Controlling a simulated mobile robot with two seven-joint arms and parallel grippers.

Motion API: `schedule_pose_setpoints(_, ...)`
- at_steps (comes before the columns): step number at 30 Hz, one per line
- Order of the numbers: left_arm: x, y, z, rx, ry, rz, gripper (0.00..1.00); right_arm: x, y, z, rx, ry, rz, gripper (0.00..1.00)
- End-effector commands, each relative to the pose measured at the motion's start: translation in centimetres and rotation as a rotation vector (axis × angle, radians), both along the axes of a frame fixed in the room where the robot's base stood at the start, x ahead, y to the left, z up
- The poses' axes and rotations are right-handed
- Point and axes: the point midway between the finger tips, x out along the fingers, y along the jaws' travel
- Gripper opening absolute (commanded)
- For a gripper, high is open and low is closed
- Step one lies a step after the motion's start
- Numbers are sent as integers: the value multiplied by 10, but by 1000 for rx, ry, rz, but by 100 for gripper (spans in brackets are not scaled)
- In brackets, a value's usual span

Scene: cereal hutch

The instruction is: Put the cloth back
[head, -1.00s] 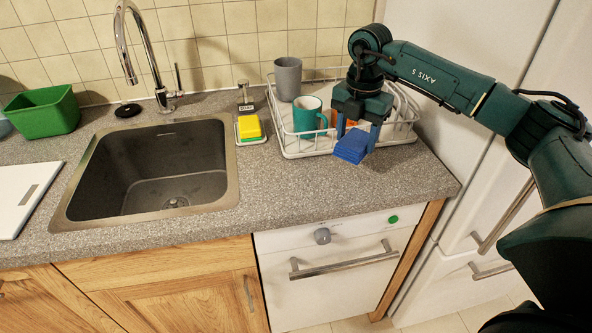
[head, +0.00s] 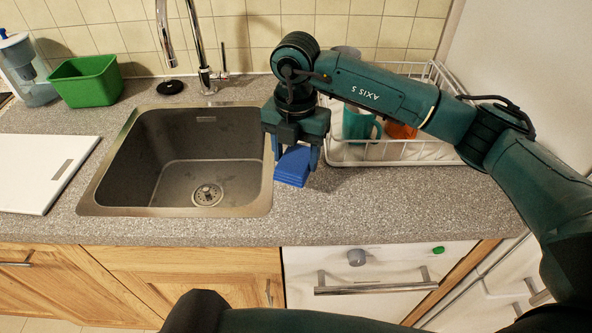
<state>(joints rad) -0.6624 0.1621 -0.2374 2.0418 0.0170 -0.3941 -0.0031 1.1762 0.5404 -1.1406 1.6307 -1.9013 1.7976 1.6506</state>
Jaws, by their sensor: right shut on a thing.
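The cloth (head: 293,167) is a small blue folded stack. My right gripper (head: 295,155) is shut on it, pointing down, with its fingers at the cloth's sides. It is over the counter at the sink's right edge, in front of the dish rack. I cannot tell whether the cloth's underside touches the counter. My left gripper is not in view.
The sink (head: 205,150) with its tap (head: 203,60) is left of my gripper. The white dish rack (head: 440,150) holds a teal mug (head: 358,124) and an orange item (head: 400,130). A white board (head: 40,170) and green tub (head: 86,80) are further left. The counter front is clear.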

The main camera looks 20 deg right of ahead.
Motion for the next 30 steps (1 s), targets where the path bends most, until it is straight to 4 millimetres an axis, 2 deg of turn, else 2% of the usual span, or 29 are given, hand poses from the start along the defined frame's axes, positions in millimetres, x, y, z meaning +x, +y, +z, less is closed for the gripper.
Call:
schedule_pose_setpoints(8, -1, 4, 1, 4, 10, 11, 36, 0, -1, -26, -1, 1, -2, 34)
schedule_pose_setpoints(14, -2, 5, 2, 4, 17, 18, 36, 0, -1, -52, 0, 1, -1, 34)
schedule_pose_setpoints(25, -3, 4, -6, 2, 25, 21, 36, 0, -1, -59, 0, -1, -1, 34)
schedule_pose_setpoints(26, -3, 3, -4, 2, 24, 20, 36, 0, -1, -58, 0, -1, -1, 57)
schedule_pose_setpoints(30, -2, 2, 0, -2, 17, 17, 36, 0, -1, -57, 0, -1, -1, 68)
